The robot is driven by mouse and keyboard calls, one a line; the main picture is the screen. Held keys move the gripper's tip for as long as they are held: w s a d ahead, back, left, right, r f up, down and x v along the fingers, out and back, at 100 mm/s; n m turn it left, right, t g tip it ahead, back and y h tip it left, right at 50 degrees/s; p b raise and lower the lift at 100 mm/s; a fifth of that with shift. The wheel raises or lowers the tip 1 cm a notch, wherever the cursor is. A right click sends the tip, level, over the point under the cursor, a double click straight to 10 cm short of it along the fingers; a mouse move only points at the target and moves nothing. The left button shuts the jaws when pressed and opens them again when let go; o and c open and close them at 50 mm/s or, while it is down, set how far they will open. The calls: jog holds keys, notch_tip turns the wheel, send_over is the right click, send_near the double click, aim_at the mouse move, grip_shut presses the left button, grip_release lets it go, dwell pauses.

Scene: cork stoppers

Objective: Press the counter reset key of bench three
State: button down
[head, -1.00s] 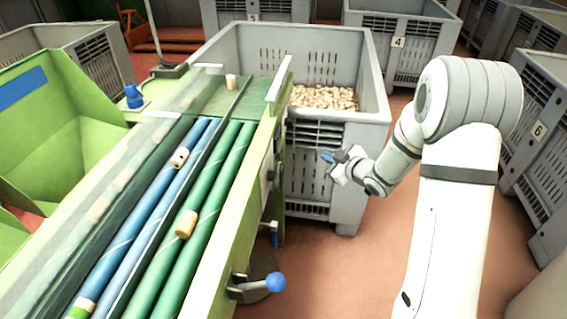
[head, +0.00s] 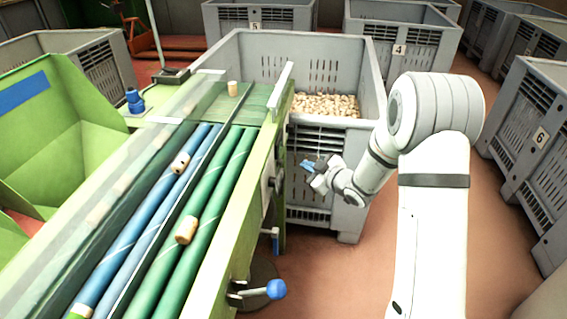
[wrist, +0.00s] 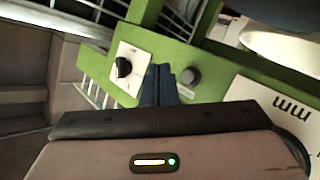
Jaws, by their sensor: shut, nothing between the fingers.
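My gripper (head: 307,165) is shut and empty, its blue fingers close to the right side of the green sorting bench (head: 236,232). In the wrist view the blue fingertips (wrist: 160,84) point at the green side rail. A dark round button (wrist: 190,76) sits on the rail just right of the fingertips; I cannot tell whether they touch it. A black knob (wrist: 123,68) on a white plate is left of the fingers. A white label (wrist: 280,108) with dark marks lies at right. I cannot tell for sure which control is the reset key.
A large grey crate (head: 362,90) of corks stands behind my gripper. A blue-knobbed lever (head: 276,289) sticks out from the bench lower down. Corks, including one cork (head: 187,230), lie on the rollers. Reddish floor is free right of the bench.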

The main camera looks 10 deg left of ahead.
jog(key=shift+w+a+b, duration=0.1)
jog(key=shift+a+b, duration=0.35)
jog(key=shift+a, duration=1.5)
jog(key=shift+a, duration=0.1)
dwell(0.5)
jog(key=shift+a+b, duration=0.3)
jog(key=shift+a, duration=0.45)
dwell(0.5)
dwell(0.4)
jog(key=shift+d, duration=0.85)
jog(key=shift+d, duration=2.5)
